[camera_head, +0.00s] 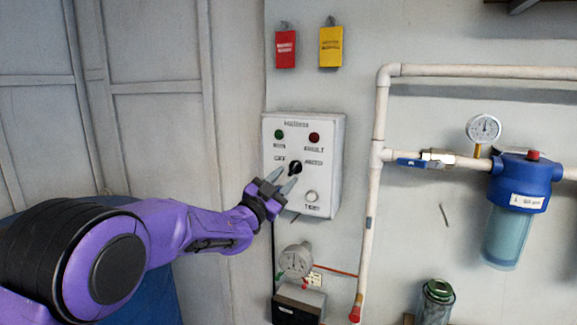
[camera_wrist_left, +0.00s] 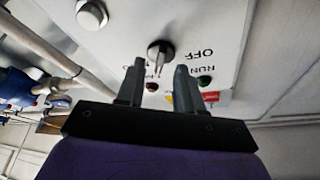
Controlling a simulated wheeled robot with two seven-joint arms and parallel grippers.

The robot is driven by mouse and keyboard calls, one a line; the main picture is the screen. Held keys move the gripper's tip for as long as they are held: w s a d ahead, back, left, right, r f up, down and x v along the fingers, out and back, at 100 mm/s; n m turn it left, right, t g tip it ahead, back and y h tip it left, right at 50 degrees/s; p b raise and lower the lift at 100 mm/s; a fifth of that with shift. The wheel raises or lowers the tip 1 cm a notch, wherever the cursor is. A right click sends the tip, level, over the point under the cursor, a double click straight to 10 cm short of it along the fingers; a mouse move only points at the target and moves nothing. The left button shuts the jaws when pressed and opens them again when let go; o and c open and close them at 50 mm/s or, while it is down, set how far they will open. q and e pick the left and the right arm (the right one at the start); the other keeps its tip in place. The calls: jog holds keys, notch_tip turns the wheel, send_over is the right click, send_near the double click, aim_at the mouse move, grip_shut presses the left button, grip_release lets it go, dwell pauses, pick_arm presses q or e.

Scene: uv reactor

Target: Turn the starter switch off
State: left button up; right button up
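Which label the knob points to I cannot tell surely. My left gripper (camera_head: 281,180) is open and empty, its two fingers reaching toward the knob from the lower left. In the left wrist view the knob (camera_wrist_left: 160,52) shows just beyond the gap between the fingertips (camera_wrist_left: 159,67), apart from them. The OFF label is readable there; the AUTO label is mostly hidden by a finger. My right gripper is not in view.
The box also carries a green RUN lamp (camera_head: 279,134), a red FAULT lamp (camera_head: 314,137) and a white TEST button (camera_head: 311,197). A vertical pipe (camera_head: 376,190) runs close on the right. Red (camera_head: 285,49) and yellow (camera_head: 330,46) tags hang above.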

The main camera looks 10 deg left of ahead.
aim_at(294, 168)
pick_arm(q)
jog(key=shift+p+x, duration=0.3)
jog(key=shift+x, duration=0.8)
jog(key=shift+w, duration=0.1)
grip_shut()
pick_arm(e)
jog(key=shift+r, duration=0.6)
